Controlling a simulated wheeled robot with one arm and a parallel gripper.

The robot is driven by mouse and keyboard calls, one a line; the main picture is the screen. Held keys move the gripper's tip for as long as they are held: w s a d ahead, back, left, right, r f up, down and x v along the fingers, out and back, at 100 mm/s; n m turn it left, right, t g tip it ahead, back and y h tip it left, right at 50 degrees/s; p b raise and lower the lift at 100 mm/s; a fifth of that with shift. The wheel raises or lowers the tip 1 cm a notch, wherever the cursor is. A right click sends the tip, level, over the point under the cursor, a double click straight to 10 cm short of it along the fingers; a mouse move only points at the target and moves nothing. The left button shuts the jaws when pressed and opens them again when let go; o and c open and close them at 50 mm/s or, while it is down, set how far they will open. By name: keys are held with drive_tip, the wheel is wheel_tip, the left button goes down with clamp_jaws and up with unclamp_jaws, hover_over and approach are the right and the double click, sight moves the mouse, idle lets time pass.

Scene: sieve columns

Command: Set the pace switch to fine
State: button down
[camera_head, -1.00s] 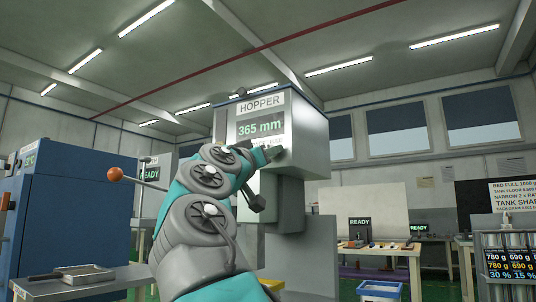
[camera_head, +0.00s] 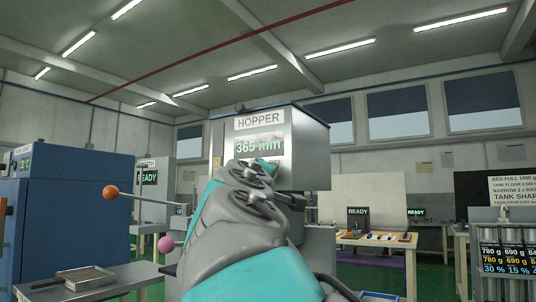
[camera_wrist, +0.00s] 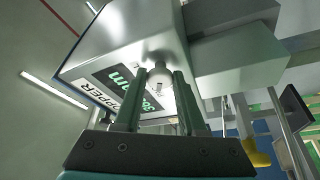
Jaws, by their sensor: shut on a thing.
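The hopper (camera_head: 302,160) is a grey metal box with a HOPPER label and a green display reading 365 mm. In the wrist view its face (camera_wrist: 165,48) is close and tilted. In the head view my arm hides the gripper and the knob.
A lever with an orange ball (camera_head: 110,192) and a pink ball (camera_head: 166,244) stand left of my arm. A blue cabinet (camera_head: 70,215) is at the far left, with a shallow tray (camera_head: 88,279) in front. A workbench (camera_head: 376,243) stands behind right.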

drive_tip(key=shift+r+n+g+y+p, duration=0.1)
drive_tip(key=shift+n+g+y+p, duration=0.4)
drive_tip(key=shift+n, duration=0.95)
drive_tip(key=shift+r+n+g+y+p, duration=0.15)
drive_tip(key=shift+n+g+p, duration=0.5)
drive_tip(key=shift+n, duration=0.8)
drive_tip(key=c, duration=0.5)
unclamp_jaws()
drive_tip(key=shift+f, duration=0.1)
drive_tip(key=shift+s, duration=0.1)
